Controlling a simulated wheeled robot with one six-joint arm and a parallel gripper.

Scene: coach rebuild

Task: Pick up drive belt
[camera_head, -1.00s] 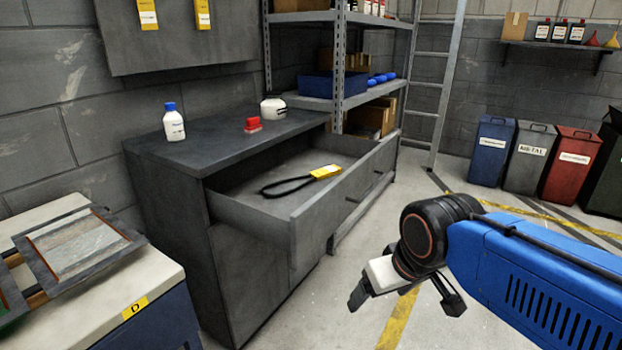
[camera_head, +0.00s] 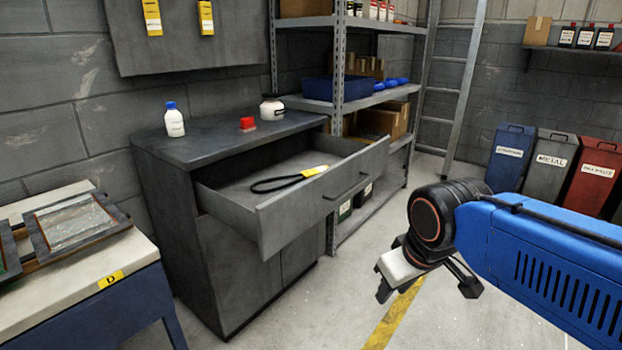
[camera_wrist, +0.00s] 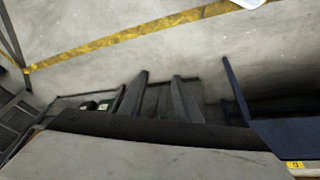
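The drive belt (camera_head: 291,179) is a thin black loop with a yellow tag (camera_head: 314,170). It lies flat inside the open drawer (camera_head: 317,203) of the dark grey cabinet (camera_head: 237,272). My gripper (camera_head: 428,289) is in front of the drawer, to its right in the head view, and well apart from the belt. Its two dark fingers are spread and nothing shows between them. I cannot make out the belt in the wrist view, which shows mostly floor and dark grey structures.
A white bottle (camera_head: 174,121), a red item (camera_head: 247,123) and a white jar (camera_head: 272,108) stand on the cabinet top. A bench (camera_head: 75,290) is at left. Metal shelving (camera_head: 338,90) stands behind the drawer, with bins (camera_head: 509,155) at right. Floor is clear between drawer and gripper.

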